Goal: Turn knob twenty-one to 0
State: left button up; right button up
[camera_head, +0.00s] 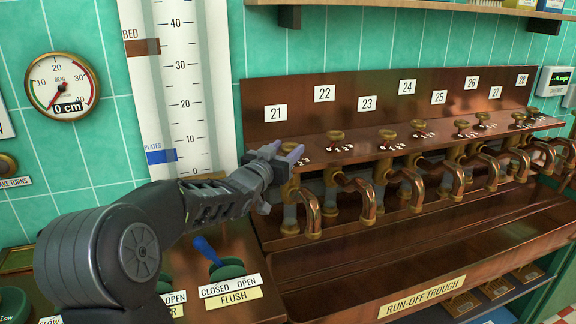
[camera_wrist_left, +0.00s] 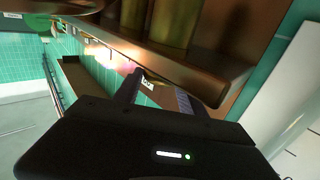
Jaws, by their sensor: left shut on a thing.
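The number plate 21 (camera_head: 275,113) is at the left end of the copper panel in the head view. My left gripper (camera_head: 281,153) is below it, at the left end of the shelf, with its fingers around knob twenty-one. The gripper is shut on that knob. The fingers hide most of the knob and its scale marks, so I cannot read its setting. In the left wrist view the two fingers (camera_wrist_left: 158,92) reach toward the copper shelf, and the knob cannot be made out clearly. My right gripper is not in view.
Knob 22 (camera_head: 335,136) stands just right of my gripper, with several more knobs along the shelf. Curved copper spouts hang below, over the run-off trough (camera_head: 400,262). A flush lever (camera_head: 207,250) stands below my left forearm. A dial (camera_head: 62,87) reads 0 cm.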

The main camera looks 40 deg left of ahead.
pick_arm(q)
jog(key=shift+a+r+m+h+p, duration=0.1)
jog(key=shift+a+m+h+p, duration=0.2)
jog(key=shift+m+h+p, duration=0.35)
jog(key=m+h+p, duration=0.2)
jog(key=h+p, duration=0.1)
jog(key=m+h+p, duration=0.1)
jog(key=h, duration=0.1)
jog(key=shift+a+r+h, duration=0.1)
jog(key=shift+a+h, duration=0.15)
jog(key=shift+a, duration=0.1)
jog(key=shift+a+m+g+h+p, duration=0.1)
jog(key=shift+m+g+h+p, duration=0.4)
jog(key=shift+m+h+p, duration=0.95)
jog(key=shift+h, duration=0.35)
jog(key=shift+w, duration=0.1)
jog(key=o, duration=1.4)
jog(key=shift+f, duration=0.2)
jog(key=shift+c, duration=0.2)
